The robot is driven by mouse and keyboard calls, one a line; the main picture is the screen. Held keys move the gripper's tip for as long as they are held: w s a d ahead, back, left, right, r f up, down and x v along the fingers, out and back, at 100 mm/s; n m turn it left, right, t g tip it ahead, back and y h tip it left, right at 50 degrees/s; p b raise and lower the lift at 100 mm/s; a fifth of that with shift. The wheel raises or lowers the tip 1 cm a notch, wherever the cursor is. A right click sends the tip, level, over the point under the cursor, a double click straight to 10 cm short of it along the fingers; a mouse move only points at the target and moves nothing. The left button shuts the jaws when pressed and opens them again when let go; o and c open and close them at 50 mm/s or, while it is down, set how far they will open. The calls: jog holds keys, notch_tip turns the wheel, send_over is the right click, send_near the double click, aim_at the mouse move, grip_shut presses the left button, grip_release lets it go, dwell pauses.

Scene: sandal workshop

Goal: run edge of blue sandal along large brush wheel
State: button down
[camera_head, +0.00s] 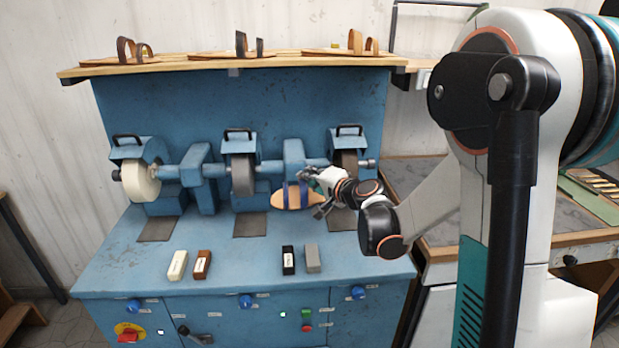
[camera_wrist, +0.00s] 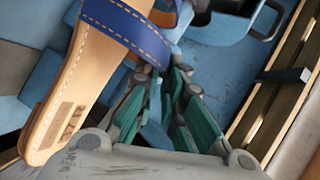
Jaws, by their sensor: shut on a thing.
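The blue sandal (camera_head: 292,199) has a tan sole and a blue strap. My gripper (camera_head: 312,186) is shut on it at the strap side and holds it above the bench, between the middle and right wheels. In the wrist view the sandal (camera_wrist: 70,95) fills the left side, and my gripper's green-padded fingers (camera_wrist: 168,100) are beside its strap; the exact contact is hidden. The machine carries a cream wheel (camera_head: 140,181) at left, a grey wheel (camera_head: 243,175) in the middle and a dark brown wheel (camera_head: 349,162) at right, partly behind my gripper. I cannot tell which is the large brush wheel.
A wooden shelf (camera_head: 210,64) with several sandals runs above the machine. A white block (camera_head: 177,265), a brown block (camera_head: 202,265), a black block (camera_head: 288,260) and a grey block (camera_head: 312,258) lie on the blue bench (camera_head: 240,275). Guards cover the wheel tops.

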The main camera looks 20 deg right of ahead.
aim_at(305, 193)
jog(key=shift+s, duration=0.1)
jog(key=shift+s+a+f, duration=0.2)
jog(key=shift+s, duration=0.45)
jog(key=shift+s, duration=0.1)
jog(key=shift+s+a+f+b, duration=0.25)
jog(key=shift+s+b, duration=0.05)
jog(key=shift+s, duration=0.6)
jog(key=shift+s+a+f+b, duration=0.25)
jog(key=shift+s+a+b, duration=0.05)
jog(key=shift+s, duration=0.6)
jog(key=shift+s+a+f+b, duration=0.25)
jog(key=shift+s+b, duration=0.05)
jog(key=shift+s, duration=0.6)
